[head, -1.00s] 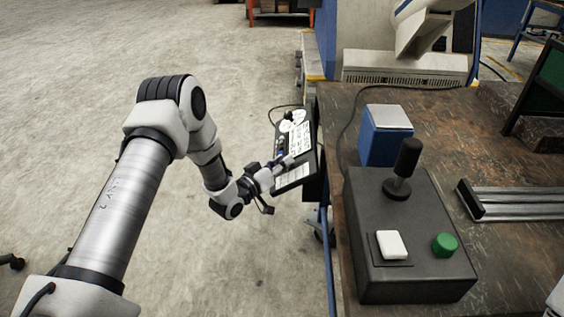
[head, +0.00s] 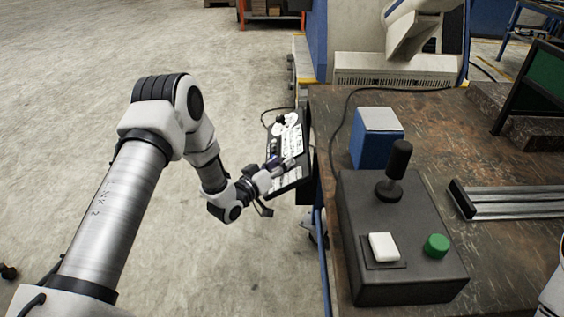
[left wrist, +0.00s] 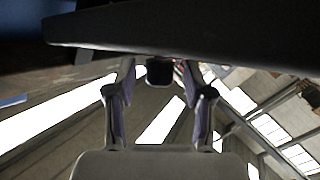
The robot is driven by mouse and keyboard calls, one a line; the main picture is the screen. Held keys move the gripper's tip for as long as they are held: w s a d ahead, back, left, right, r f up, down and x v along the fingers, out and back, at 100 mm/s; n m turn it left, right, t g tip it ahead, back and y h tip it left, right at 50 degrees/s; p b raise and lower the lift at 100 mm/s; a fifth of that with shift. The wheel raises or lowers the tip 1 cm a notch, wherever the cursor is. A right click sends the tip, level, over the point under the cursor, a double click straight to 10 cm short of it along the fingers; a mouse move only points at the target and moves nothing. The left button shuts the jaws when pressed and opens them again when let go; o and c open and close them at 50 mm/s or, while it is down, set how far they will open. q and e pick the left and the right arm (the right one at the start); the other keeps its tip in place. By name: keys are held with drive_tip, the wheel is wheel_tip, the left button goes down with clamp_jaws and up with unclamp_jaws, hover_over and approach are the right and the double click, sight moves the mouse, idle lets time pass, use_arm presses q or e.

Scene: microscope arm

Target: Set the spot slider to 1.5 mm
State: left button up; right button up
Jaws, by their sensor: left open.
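A dark control panel (head: 296,133) with white dials and labels is mounted at the left side of the bench. My left gripper (head: 283,164) is in front of its lower part and hides some of the face. In the left wrist view, the dark panel edge (left wrist: 200,35) spans the top. A small dark knob (left wrist: 159,71), which may be the spot slider, shows between the open fingertips of my left gripper (left wrist: 158,75). Whether the fingers touch it cannot be told. The scale reading is too small to read. My right gripper is out of view.
A dark box (head: 400,235) with a black joystick, a white button and a green button stands on the bench (head: 440,125). A blue box (head: 376,140) is behind it. Metal rails (head: 510,202) lie at the right. The floor left of the panel is clear.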

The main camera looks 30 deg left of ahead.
use_arm(q)
drive_tip(key=v, duration=1.1)
drive_tip(key=shift+s, duration=0.1)
